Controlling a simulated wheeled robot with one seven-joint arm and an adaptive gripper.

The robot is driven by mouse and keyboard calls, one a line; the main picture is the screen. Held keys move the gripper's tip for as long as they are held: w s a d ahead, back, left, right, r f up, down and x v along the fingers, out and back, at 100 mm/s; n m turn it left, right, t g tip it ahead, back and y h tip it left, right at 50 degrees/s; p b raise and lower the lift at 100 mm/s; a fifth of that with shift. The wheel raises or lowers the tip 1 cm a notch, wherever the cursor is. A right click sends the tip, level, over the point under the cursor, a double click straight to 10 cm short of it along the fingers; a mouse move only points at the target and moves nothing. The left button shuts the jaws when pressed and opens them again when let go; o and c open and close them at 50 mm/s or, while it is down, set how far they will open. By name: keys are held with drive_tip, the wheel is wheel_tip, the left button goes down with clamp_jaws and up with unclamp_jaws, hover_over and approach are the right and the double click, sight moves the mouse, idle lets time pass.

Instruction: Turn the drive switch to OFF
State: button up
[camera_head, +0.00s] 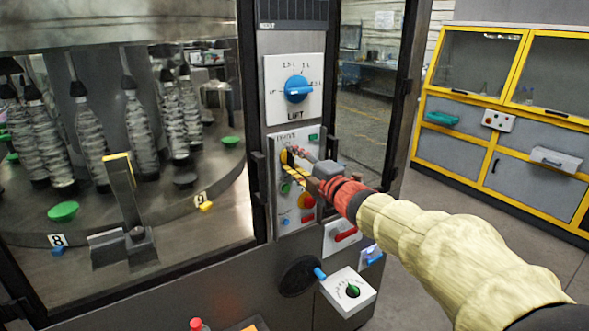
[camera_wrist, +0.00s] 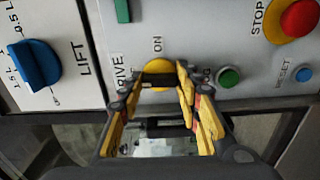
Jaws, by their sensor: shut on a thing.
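The drive switch (camera_wrist: 158,66) is a round yellow knob with a dark handle, beside the DRIVE lettering on the pale control panel. An ON mark stands just above it in the wrist view. My gripper (camera_wrist: 160,78) has its yellow-and-black fingers on either side of the knob and is shut on it. In the head view my gripper (camera_head: 293,163) reaches the panel from the right and partly covers the yellow drive switch (camera_head: 284,156). Which mark the handle points at is hard to tell, and no OFF mark can be read.
The blue LIFT knob (camera_head: 298,88) is above. A green button (camera_wrist: 229,77), red STOP button (camera_wrist: 299,18) and blue button (camera_wrist: 303,74) share the drive panel. A red handle (camera_head: 346,234) and green-pointer dial (camera_head: 352,290) are below. Bottles stand behind glass at left.

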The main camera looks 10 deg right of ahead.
drive_tip(key=shift+f, duration=0.1)
idle(0.3)
drive_tip(key=o, duration=0.9)
drive_tip(key=shift+c, duration=0.2)
drive_tip(key=shift+s, duration=0.15)
drive_tip(key=v, duration=1.1)
drive_tip(key=shift+s, duration=0.35)
drive_tip(key=shift+d, duration=0.15)
